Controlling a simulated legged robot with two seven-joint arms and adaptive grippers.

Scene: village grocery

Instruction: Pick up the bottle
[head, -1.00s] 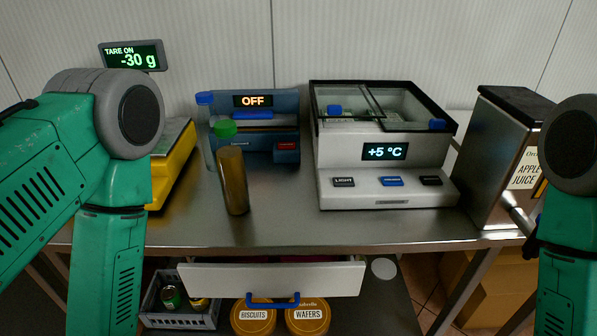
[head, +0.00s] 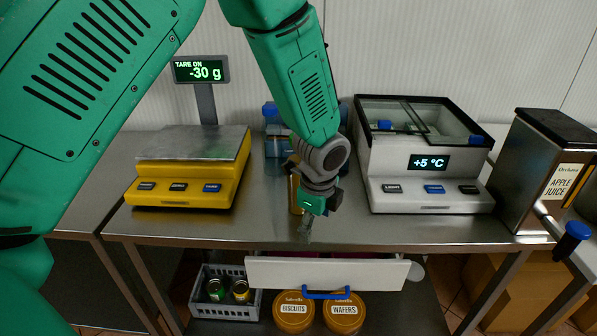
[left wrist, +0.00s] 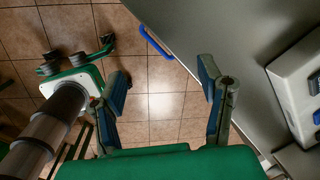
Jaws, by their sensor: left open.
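The bottle (head: 294,190) is a golden-brown upright cylinder on the steel counter, mostly hidden behind my left gripper in the head view. My left gripper (head: 307,228) hangs in front of it, near the counter's front edge, pointing down. In the left wrist view my left gripper (left wrist: 166,92) has its two fingers wide apart, with only tiled floor seen between them. The bottle does not show in that view. My right gripper is not in view.
A juice dispenser (head: 540,180) stands far right. An open drawer (head: 380,272) with a blue handle projects below the counter (head: 240,228).

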